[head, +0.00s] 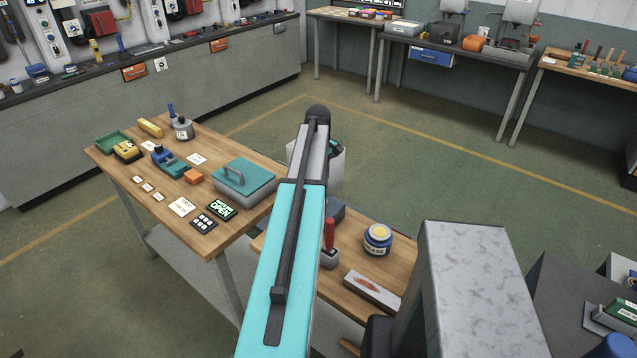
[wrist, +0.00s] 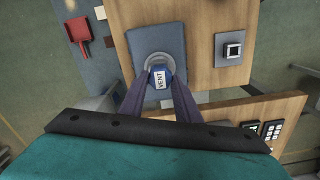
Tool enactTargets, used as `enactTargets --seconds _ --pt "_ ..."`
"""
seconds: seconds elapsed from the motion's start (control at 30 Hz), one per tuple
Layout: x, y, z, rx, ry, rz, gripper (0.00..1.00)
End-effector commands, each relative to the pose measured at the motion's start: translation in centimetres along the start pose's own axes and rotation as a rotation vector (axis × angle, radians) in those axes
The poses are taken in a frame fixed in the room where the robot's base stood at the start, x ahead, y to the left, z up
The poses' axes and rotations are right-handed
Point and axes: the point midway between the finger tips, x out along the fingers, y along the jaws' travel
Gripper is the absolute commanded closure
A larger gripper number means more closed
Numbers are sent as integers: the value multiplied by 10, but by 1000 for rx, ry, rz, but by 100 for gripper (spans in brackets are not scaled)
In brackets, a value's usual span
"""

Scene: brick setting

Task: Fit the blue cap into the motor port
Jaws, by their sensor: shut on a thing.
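In the wrist view, my gripper (wrist: 160,84) is shut on the blue cap (wrist: 161,78), which has a white label reading "VENT". A blue-grey square block (wrist: 143,42), which looks like the motor, lies just beyond the cap on a wooden top. A light grey ring (wrist: 158,58), which looks like the port, shows on the block around the cap's far side. The cap overlaps the ring in this view; I cannot tell whether it touches or sits in it. In the head view, my arm hides the gripper and cap; part of a blue-grey block (head: 336,210) shows beside it.
The small wooden table (head: 400,262) holds a jar (head: 378,239), a red-handled item (head: 329,236) and a flat box (head: 371,290). The left workbench (head: 232,243) carries a teal-lidded box (head: 246,178) and several small things.

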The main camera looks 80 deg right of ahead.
Motion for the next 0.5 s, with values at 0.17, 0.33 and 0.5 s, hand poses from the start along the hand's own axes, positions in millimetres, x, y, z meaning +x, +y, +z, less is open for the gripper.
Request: enactTargets --seconds 0.17,0.33,0.5 --pt "4 0 0 0 0 0 93" --pt "7 0 0 0 0 0 93" --pt "11 0 0 0 0 0 93"
